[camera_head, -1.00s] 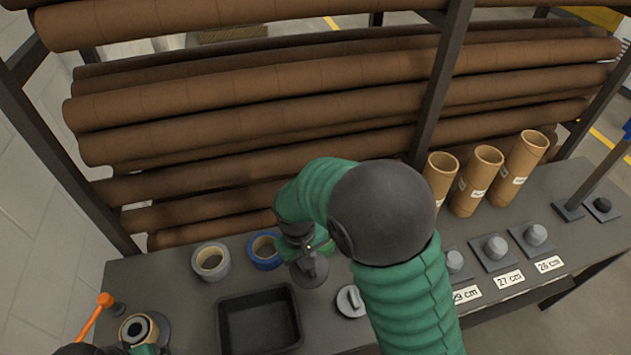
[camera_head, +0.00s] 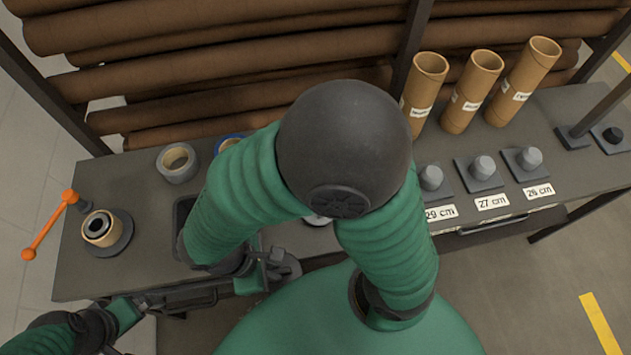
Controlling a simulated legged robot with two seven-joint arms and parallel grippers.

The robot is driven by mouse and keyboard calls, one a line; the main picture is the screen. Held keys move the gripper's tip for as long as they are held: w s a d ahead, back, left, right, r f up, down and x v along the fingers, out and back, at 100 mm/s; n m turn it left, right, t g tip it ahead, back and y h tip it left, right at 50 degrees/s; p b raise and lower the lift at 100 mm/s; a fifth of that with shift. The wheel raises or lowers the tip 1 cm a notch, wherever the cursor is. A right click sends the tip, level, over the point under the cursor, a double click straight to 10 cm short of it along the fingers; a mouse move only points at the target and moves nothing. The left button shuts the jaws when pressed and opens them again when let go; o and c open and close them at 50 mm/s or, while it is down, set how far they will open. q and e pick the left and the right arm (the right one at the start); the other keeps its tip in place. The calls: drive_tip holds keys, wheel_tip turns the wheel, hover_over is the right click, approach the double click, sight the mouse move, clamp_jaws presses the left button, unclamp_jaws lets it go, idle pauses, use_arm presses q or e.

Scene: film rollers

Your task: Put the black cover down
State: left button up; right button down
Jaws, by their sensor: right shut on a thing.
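The black cover (camera_head: 287,268) is a dark round piece at the front of the table, in the lower middle of the head view. My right gripper (camera_head: 268,262) is shut on it; my own arm and wrist hide part of the grip. I cannot tell whether the cover touches a surface. My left gripper (camera_head: 146,302) is low at the left, near the table's front edge, and its fingers are too small and dark to read.
A tape roll on a round base (camera_head: 101,228) and an orange-handled tool (camera_head: 50,225) are at the left. A grey tape roll (camera_head: 178,162) lies behind. My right arm mostly hides a black tray (camera_head: 183,212). Cardboard tubes (camera_head: 472,92) and labelled grey pieces (camera_head: 481,170) stand at the right.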

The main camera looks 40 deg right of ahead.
drive_tip(key=shift+w+d, duration=1.05)
drive_tip(key=shift+d, duration=0.05)
drive_tip(key=w+d, duration=0.2)
drive_tip(key=d, duration=0.1)
drive_tip(key=w+d+f, duration=0.1)
drive_tip(key=w+d, duration=0.5)
drive_tip(key=d, duration=0.1)
drive_tip(key=shift+w+f+p, duration=0.1)
drive_tip(key=shift+f+p, duration=0.15)
drive_tip(key=shift+p, duration=0.15)
drive_tip(key=shift+w+d+f, duration=0.1)
drive_tip(key=shift+w+f, duration=0.05)
drive_tip(key=shift+f, duration=0.1)
drive_tip(key=f, duration=0.3)
drive_tip(key=shift+a+b, duration=0.3)
drive_tip(key=shift+a, duration=0.05)
drive_tip(key=c, duration=1.5)
unclamp_jaws()
drive_tip(key=shift+d, duration=0.2)
drive_tip(key=shift+o, duration=0.3)
drive_tip(key=shift+d, duration=0.15)
use_arm(q)
drive_tip(key=shift+d+r, duration=0.15)
